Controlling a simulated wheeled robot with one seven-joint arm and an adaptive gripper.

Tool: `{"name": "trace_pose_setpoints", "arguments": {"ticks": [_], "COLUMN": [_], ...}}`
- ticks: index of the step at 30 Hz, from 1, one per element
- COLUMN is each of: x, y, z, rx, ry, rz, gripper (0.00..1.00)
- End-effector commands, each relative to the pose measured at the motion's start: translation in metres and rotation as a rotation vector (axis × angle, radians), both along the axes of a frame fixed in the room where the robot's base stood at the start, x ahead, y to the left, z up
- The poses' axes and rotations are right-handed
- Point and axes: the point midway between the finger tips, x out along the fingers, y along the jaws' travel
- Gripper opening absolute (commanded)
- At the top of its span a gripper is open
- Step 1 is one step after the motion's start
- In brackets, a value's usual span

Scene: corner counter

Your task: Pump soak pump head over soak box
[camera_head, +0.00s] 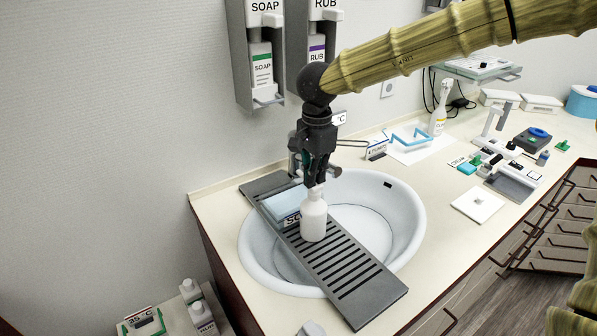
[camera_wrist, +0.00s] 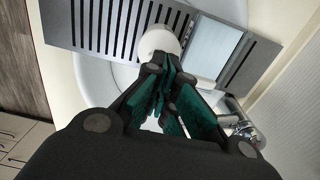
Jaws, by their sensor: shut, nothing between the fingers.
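A white bottle (camera_head: 313,218) stands upright on the grey slatted rack across the sink. Its top, where the pump head is, is mostly hidden by my gripper. The soak box (camera_head: 281,202), pale blue with a partly covered label, sits on the rack just left of and behind the bottle. My gripper (camera_head: 314,184) points down directly above the bottle, shut and empty, its fingertips at or very close to the top. In the wrist view the bottle's round white top (camera_wrist: 158,40) shows just past the closed fingertips (camera_wrist: 164,68), beside the box (camera_wrist: 215,48).
The slatted rack (camera_head: 350,275) spans the white sink basin (camera_head: 405,222). A faucet (camera_wrist: 236,122) stands close by my gripper. SOAP (camera_head: 261,65) and RUB (camera_head: 317,47) dispensers hang on the wall behind. Lab items and a spray bottle (camera_head: 440,112) stand on the right counter.

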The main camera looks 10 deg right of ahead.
Motion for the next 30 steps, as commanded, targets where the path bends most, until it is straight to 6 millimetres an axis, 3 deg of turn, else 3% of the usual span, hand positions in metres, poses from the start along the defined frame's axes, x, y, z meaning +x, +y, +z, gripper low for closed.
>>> {"name": "trace_pose_setpoints", "arguments": {"ticks": [8,24,30], "x": [0.000,0.000,0.000], "y": [0.000,0.000,0.000], "z": [-0.003,0.025,0.026], "rx": [0.000,0.000,0.000], "ry": [0.001,0.001,0.001], "rz": [-0.001,-0.001,0.000], "gripper": [0.00,0.00,0.00]}}
